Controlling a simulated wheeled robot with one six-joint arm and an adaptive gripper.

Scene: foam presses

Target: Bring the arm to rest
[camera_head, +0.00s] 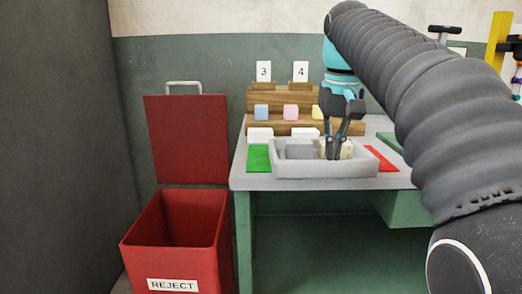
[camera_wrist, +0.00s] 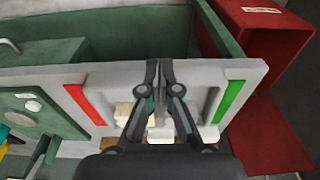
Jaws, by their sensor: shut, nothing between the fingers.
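My gripper (camera_head: 332,150) is shut and empty, pointing down at the light grey tray (camera_head: 290,171) on the table. In the wrist view my gripper (camera_wrist: 160,66) shows its two fingers together over the tray area. A grey block (camera_head: 300,152) and a speckled cream block (camera_head: 346,150) sit in the tray. The fingertips overlap the cream block in the head view; I cannot tell how far above it they are. My arm reaches in from the right and hides the table's right side.
A wooden rack (camera_head: 274,93) holds blue (camera_head: 261,112), pink (camera_head: 291,112) and yellow foam cubes. A green pad (camera_head: 258,158) and a red pad (camera_head: 381,159) flank the tray on the table (camera_head: 320,184). The open red reject bin (camera_head: 180,240) stands left.

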